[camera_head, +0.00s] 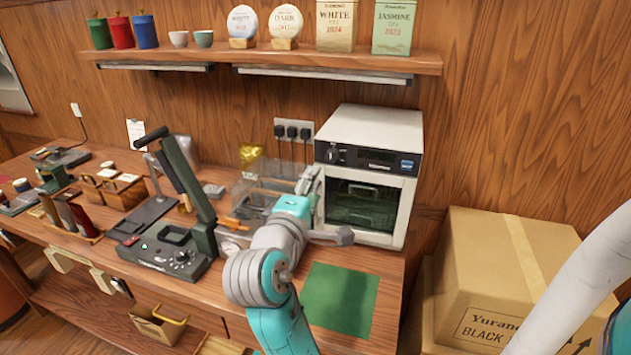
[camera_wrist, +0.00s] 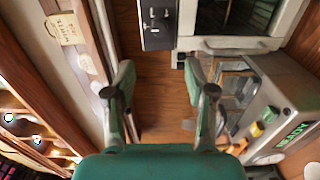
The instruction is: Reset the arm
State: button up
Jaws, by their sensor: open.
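In the wrist view my gripper (camera_wrist: 160,75) is open, with two green fingers standing wide apart. Nothing is between them; bare wooden wall shows there. In the head view my teal and grey arm rises from the bottom and bends in front of the white oven, over the counter. The fingers cannot be made out clearly in that view.
The white oven (camera_head: 375,135) stands close to my wrist; a machine reading READY (camera_wrist: 285,130) is to the right in the wrist view. A shelf (camera_head: 270,57) with tins is above. A green mat (camera_head: 340,298) lies bare. Cardboard boxes (camera_head: 500,270) stand right.

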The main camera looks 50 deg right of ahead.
jog(key=shift+a, duration=0.1)
dwell(0.6)
jog(key=a+f+n+t+y, duration=0.2)
jog(key=a+f+t+y, duration=0.15)
jog(key=f, duration=0.45)
jog(key=a+f+n+t+y, duration=0.2)
jog(key=a+f+t, duration=0.2)
jog(key=f, duration=0.3)
jog(key=s+a+f+t+y, duration=0.1)
jog(key=s+a+f+y, duration=0.2)
jog(key=a+f, duration=0.15)
jog(key=s+a+f+y, duration=0.3)
jog(key=a+f, duration=0.1)
jog(key=f, duration=0.2)
jog(key=s+a+f+m+y, duration=0.1)
jog(key=s+a+f+y, duration=0.15)
jog(key=s, duration=0.25)
jog(key=s+a+f+m+y, duration=0.1)
jog(key=s+a+f, duration=0.25)
jog(key=s, duration=0.25)
jog(key=s+a+r+m+y, duration=0.2)
jog(key=s+m, duration=0.4)
jog(key=s, duration=0.7)
jog(key=shift+s+a+r, duration=0.25)
jog(key=shift+a+r, duration=0.1)
jog(key=shift+a, duration=0.2)
jog(key=shift+t, duration=0.25)
